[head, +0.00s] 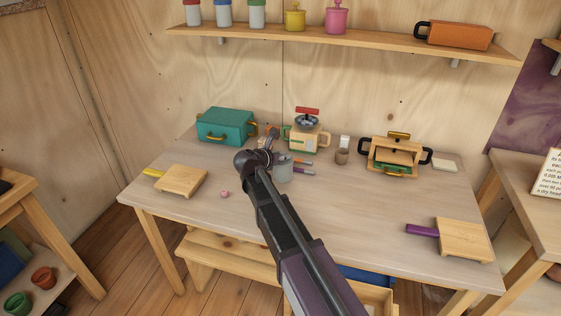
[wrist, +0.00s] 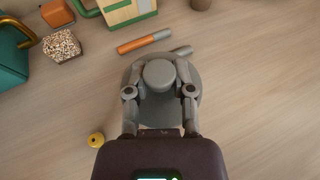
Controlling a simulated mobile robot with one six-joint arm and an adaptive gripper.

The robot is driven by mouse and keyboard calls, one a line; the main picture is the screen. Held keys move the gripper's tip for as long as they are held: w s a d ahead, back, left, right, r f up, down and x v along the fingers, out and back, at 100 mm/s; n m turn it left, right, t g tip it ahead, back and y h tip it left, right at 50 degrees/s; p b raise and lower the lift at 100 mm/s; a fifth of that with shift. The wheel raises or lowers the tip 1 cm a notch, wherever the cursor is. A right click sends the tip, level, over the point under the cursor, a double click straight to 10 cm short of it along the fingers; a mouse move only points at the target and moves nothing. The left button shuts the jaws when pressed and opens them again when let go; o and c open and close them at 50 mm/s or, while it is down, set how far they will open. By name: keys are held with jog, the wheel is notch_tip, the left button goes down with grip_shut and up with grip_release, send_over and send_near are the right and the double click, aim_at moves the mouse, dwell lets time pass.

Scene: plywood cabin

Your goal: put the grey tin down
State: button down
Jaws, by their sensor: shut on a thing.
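The grey tin (head: 284,170) is at the middle of the worktable, under the end of my arm. In the wrist view it is a round grey body (wrist: 160,115) with a raised round knob (wrist: 159,75) on top. My gripper (wrist: 160,88) has one finger on each side of the knob and is shut on the tin; it also shows in the head view (head: 268,150), partly hiding the tin. The tin looks upright. I cannot tell whether its base touches the tabletop.
The worktable (head: 330,215) has free room in front and to the right. A teal box (head: 225,126), a wooden machine (head: 306,135), a brown cup (head: 342,157) and a wooden toaster (head: 392,158) stand behind. Boards lie left (head: 180,180) and right (head: 464,240).

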jog(key=shift+w+a, duration=0.25)
jog(key=shift+w, duration=0.35)
jog(key=shift+w+a+f, duration=0.1)
jog(key=shift+w+a, duration=0.05)
jog(key=shift+w, duration=0.25)
jog(key=shift+w+a+f, duration=0.1)
jog(key=shift+w+f, duration=0.1)
jog(key=shift+w, duration=0.15)
jog(key=shift+s+f+b, duration=0.15)
jog(key=shift+f+b, duration=1.45)
jog(key=shift+b, duration=0.25)
jog(key=shift+f, duration=0.1)
jog(key=shift+c, duration=2.4)
grip_release()
jog(key=shift+r, duration=0.2)
jog(key=p+v, duration=0.4)
jog(key=v, duration=0.8)
jog(key=shift+p, duration=0.3)
